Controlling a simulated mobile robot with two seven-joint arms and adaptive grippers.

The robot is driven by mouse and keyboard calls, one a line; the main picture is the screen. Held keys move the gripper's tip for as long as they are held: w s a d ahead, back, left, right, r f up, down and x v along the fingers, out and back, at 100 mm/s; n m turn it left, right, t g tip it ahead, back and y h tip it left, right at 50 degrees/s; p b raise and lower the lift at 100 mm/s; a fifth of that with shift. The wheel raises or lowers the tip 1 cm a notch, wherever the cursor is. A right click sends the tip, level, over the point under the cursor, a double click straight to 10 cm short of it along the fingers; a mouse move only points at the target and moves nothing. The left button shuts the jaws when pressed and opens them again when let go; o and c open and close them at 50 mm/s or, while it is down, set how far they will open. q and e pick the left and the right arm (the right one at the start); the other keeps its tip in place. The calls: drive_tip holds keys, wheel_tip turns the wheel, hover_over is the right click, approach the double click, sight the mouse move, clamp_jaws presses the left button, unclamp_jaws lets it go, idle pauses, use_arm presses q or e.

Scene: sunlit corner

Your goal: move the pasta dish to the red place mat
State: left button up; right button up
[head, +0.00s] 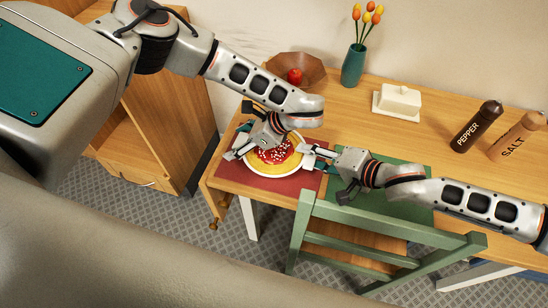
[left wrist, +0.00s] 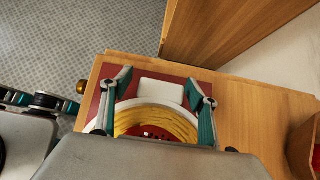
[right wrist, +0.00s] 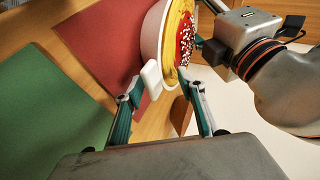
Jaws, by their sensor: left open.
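The pasta dish (head: 283,160), a round white dish with yellow pasta, red sauce and white bits, sits over the red place mat (head: 284,186) at the table's left end. In the left wrist view the dish (left wrist: 155,122) shows a white handle between the fingers of my left gripper (left wrist: 157,82), which is open. My left gripper (head: 238,143) is at the dish's left side in the head view. My right gripper (head: 308,156) is at its right side. In the right wrist view the fingers of my right gripper (right wrist: 163,88) are apart, with the other white handle (right wrist: 152,78) near their tips.
A green place mat (head: 408,180) lies to the right, with a green chair (head: 385,222) in front. A wooden bowl (head: 310,66) with a red fruit, a tulip vase (head: 353,66), a butter dish (head: 397,101) and pepper (head: 476,127) and salt (head: 517,137) mills stand behind.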

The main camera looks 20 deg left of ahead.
use_arm(q)
wheel_tip(320, 180, up, 8)
hover_over(274, 153)
drive_tip(key=w+a, duration=0.2)
drive_tip(key=a, duration=0.1)
drive_tip(key=shift+w+a, duration=0.1)
drive_tip(key=shift+a, duration=0.1)
use_arm(e)
drive_tip(key=shift+w+d, duration=0.1)
use_arm(q)
drive_tip(key=shift+d+r, duration=0.25)
use_arm(e)
drive_tip(key=shift+d, duration=0.1)
drive_tip(key=v, duration=1.2)
drive_tip(key=shift+w, duration=0.1)
